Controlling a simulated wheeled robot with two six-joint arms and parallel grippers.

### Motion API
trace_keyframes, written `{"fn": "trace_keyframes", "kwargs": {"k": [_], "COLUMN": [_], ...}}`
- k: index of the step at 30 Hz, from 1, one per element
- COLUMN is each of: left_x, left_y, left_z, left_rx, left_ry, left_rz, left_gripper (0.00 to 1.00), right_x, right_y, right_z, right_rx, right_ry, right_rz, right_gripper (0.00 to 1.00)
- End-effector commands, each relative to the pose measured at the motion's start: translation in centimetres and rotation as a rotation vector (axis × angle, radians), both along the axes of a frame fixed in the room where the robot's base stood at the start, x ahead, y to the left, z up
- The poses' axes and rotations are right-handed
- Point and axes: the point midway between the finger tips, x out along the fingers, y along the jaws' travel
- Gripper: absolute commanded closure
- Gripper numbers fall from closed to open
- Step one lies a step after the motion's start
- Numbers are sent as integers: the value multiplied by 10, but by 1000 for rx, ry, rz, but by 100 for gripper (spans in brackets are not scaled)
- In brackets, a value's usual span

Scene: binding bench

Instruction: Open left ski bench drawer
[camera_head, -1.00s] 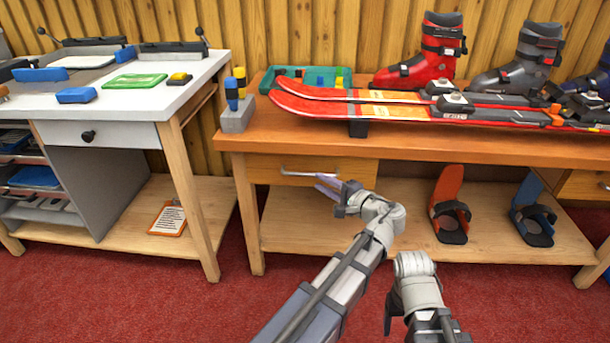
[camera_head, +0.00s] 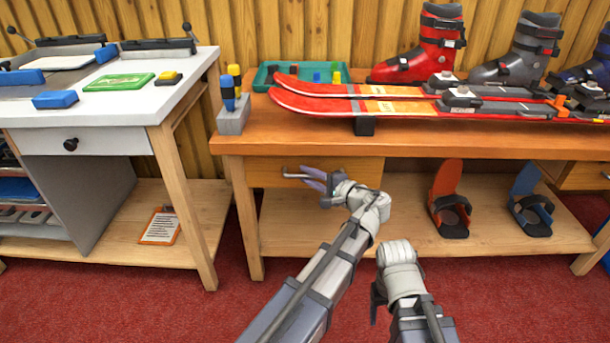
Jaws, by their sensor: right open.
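The left ski bench drawer (camera_head: 265,173) is a wooden front under the left end of the orange-brown ski bench (camera_head: 420,145). It looks flush with the bench. Its pale bar handle (camera_head: 292,175) runs across the front. My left gripper (camera_head: 306,177) is at the right part of the handle, with its purple-grey fingers above and below the bar. I cannot tell whether they touch it or how far they are apart. My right gripper (camera_head: 376,305) is open and empty, low in front of the bench; its fingers are partly hidden by its own wrist.
Red skis (camera_head: 400,108), a red boot (camera_head: 425,50), a green tray (camera_head: 262,82) and a grey block with bottles (camera_head: 234,118) stand on the bench. Bindings (camera_head: 450,205) stand on the lower shelf. A white-topped workbench (camera_head: 120,105) is at the left. Red carpet lies in front.

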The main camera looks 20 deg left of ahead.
Motion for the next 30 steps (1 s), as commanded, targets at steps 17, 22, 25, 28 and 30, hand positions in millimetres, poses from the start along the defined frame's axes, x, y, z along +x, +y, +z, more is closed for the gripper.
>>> {"fn": "trace_keyframes", "kwargs": {"k": [17, 22, 25, 28, 30], "left_x": [0, 0, 0, 0, 0], "left_y": [0, 0, 0, 0, 0], "left_z": [0, 0, 0, 0, 0], "left_rx": [-1, -1, -1, -1, -1], "left_ry": [0, 1, 1, 1, 1], "left_rz": [0, 1, 1, 1, 1], "left_gripper": [100, 100, 100, 100, 100], "right_x": [0, 0, 0, 0, 0], "right_y": [0, 0, 0, 0, 0], "right_z": [0, 0, 0, 0, 0], "right_rx": [0, 0, 0, 0, 0], "right_ry": [0, 0, 0, 0, 0], "right_rz": [0, 0, 0, 0, 0], "right_gripper": [31, 31, 31, 31, 31]}}
